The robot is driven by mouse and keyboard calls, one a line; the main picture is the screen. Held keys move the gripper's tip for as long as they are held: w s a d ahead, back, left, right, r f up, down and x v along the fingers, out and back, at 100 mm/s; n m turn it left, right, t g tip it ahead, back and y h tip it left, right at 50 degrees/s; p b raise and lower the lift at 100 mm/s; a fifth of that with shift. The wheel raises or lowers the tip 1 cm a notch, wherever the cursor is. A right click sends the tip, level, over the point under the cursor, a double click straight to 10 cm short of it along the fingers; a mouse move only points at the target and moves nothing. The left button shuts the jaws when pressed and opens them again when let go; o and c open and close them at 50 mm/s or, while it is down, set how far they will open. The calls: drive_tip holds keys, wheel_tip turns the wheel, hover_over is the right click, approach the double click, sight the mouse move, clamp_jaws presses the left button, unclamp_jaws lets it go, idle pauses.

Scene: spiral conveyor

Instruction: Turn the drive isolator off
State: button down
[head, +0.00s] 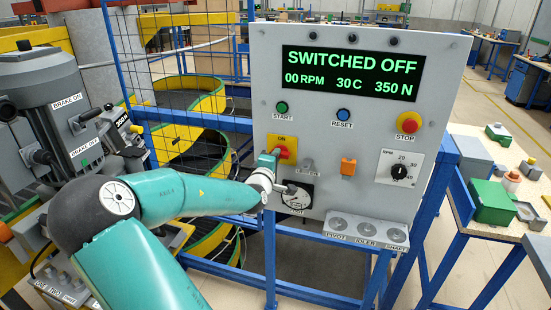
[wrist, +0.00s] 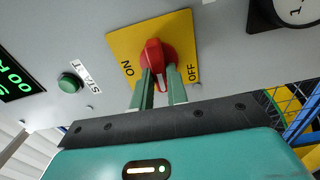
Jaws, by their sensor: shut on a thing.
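The drive isolator is a red rotary knob (wrist: 153,54) on a yellow plate (wrist: 183,28) marked ON and OFF, set in a grey control panel. The yellow plate also shows in the head view (head: 282,140), left of the panel's middle. My gripper (wrist: 162,84) has its two green fingers closed on the red knob, one on each side. In the head view my gripper (head: 272,164) reaches the knob from the front and partly hides it. The panel display (head: 350,73) reads SWITCHED OFF, 00 RPM, 30 C, 350 N.
The panel also carries a green START button (head: 282,107), a blue RESET button (head: 344,115), a red STOP button (head: 408,122), an orange switch (head: 348,166) and an RPM dial (head: 399,171). A workbench with green boxes (head: 491,203) stands at right.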

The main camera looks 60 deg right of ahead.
drive_tip(key=shift+n, duration=0.3)
drive_tip(key=c, duration=1.4)
unclamp_jaws()
drive_tip(key=shift+a, duration=0.1)
drive_tip(key=a, duration=0.4)
drive_tip(key=s+a, duration=0.1)
drive_tip(key=a, duration=0.4)
drive_tip(key=s+a, duration=0.1)
drive_tip(key=a, duration=0.3)
drive_tip(key=shift+s+a, duration=0.1)
drive_tip(key=shift+a, duration=0.15)
